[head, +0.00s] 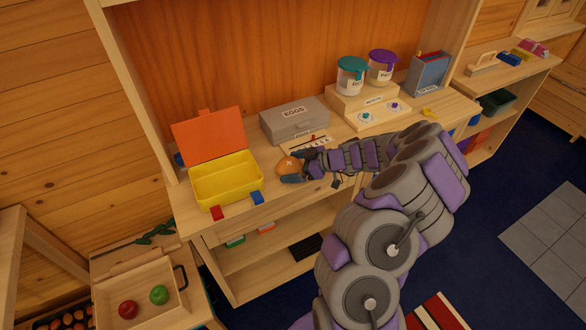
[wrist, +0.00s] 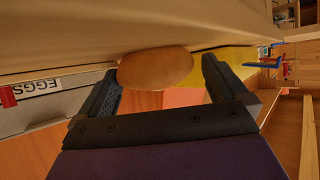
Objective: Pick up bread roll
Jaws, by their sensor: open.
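The bread roll (head: 288,166) is a round orange-brown bun on the wooden counter, between the yellow box and the grey EGGS case. It also shows in the wrist view (wrist: 155,68), between my two fingers and toward their tips. My gripper (head: 295,167) reaches in from the right, low over the counter. In the wrist view my gripper (wrist: 160,80) is open, one finger on each side of the roll. A gap shows on the right of the roll; on the left the finger is very close, and I cannot tell whether it touches.
The yellow box (head: 228,182) with a raised orange lid stands left of the roll. The grey EGGS case (head: 294,120) stands behind it. Red (head: 217,213) and blue (head: 257,197) blocks lie at the counter's front edge. Jars (head: 351,78) stand farther right.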

